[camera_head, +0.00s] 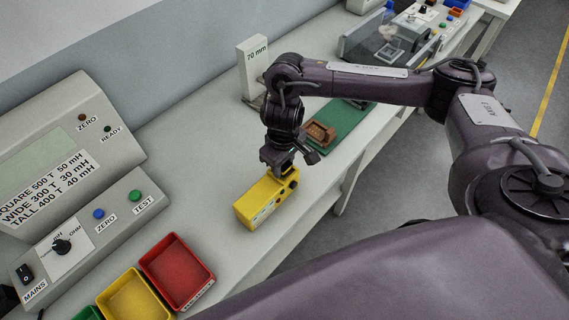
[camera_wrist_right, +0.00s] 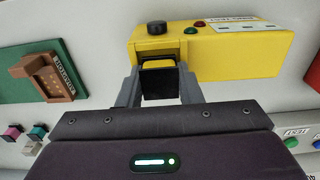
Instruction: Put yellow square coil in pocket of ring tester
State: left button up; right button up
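The yellow tester box (camera_head: 262,203), which I take to be the ring tester, stands on the bench below my right gripper (camera_head: 283,171). In the right wrist view the tester (camera_wrist_right: 235,52) shows a black knob, red and green buttons and a pocket at its near end. My right gripper (camera_wrist_right: 158,78) points into that pocket, its fingers on both sides of a small dark and yellow piece, apparently the yellow square coil (camera_wrist_right: 158,64). The coil is at the pocket mouth; how deep it sits is hidden. My left gripper is not in view.
A brown holder (camera_head: 319,133) sits on a green board (camera_head: 345,122) beyond the tester. A white 70 mm block (camera_head: 253,68) stands behind. Red (camera_head: 178,272) and yellow (camera_head: 134,301) bins and a grey meter (camera_head: 85,230) are at left.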

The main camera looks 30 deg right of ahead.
jog(key=o, duration=0.3)
jog(key=shift+s+f, duration=0.55)
jog(key=shift+f, duration=0.25)
jog(key=shift+w+r, duration=0.2)
jog(key=shift+r, duration=0.35)
jog(key=shift+o, duration=0.4)
jog(key=r+p, duration=0.1)
jog(key=r, duration=0.1)
jog(key=w+r, duration=0.1)
jog(key=r, duration=0.2)
jog(key=shift+w+p, duration=0.15)
jog(key=shift+p, duration=0.25)
notch_tip(320, 180, up, 7)
jog(key=p, duration=0.1)
jog(key=shift+s+r, duration=0.15)
jog(key=shift+s, duration=0.1)
jog(key=shift+s, duration=0.1)
